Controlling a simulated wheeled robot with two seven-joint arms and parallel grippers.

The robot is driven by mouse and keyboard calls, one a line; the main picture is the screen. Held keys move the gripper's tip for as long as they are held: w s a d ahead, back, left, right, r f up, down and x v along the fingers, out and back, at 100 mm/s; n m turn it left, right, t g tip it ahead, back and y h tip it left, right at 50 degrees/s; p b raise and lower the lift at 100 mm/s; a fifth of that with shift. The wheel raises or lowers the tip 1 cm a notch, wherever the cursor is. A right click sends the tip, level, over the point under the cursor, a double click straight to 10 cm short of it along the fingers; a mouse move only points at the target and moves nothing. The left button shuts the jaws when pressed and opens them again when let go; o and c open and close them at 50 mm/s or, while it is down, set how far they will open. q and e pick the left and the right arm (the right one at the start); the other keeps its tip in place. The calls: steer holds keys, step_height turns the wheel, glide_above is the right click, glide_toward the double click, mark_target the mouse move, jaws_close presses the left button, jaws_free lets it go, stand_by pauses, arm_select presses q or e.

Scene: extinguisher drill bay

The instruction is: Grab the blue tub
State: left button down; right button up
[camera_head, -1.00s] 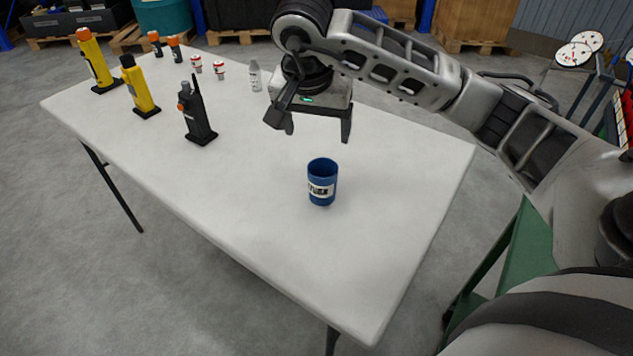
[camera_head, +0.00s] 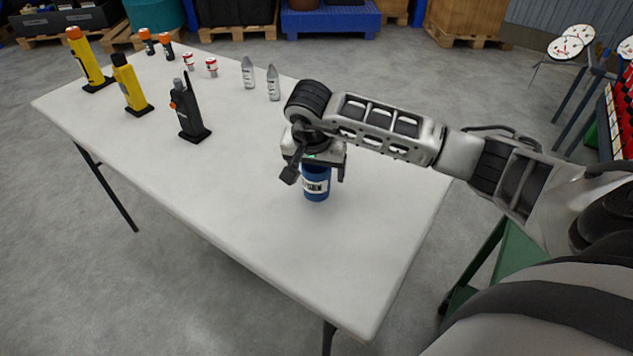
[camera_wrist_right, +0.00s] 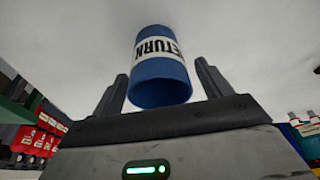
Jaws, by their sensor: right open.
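The blue tub (camera_head: 316,186) stands upright on the white table (camera_head: 250,215), with a white band and dark lettering on its side. My right gripper (camera_head: 316,174) is open just above it, pointing down, and hides the tub's top in the head view. In the right wrist view the tub (camera_wrist_right: 160,72) shows the word RETURN and its open rim. It lies between the two fingers of the right gripper (camera_wrist_right: 163,92), with a gap on each side. My left gripper is not in view.
A black radio (camera_head: 188,112) and two yellow torches (camera_head: 131,86) stand on the table's left part. Two grey bottles (camera_head: 272,83) and small red-and-white containers (camera_head: 211,67) stand farther back. The table's front part is clear.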

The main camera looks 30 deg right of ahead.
steer(key=shift+f, duration=0.1)
steer(key=c, duration=1.1)
steer(key=shift+c, duration=0.2)
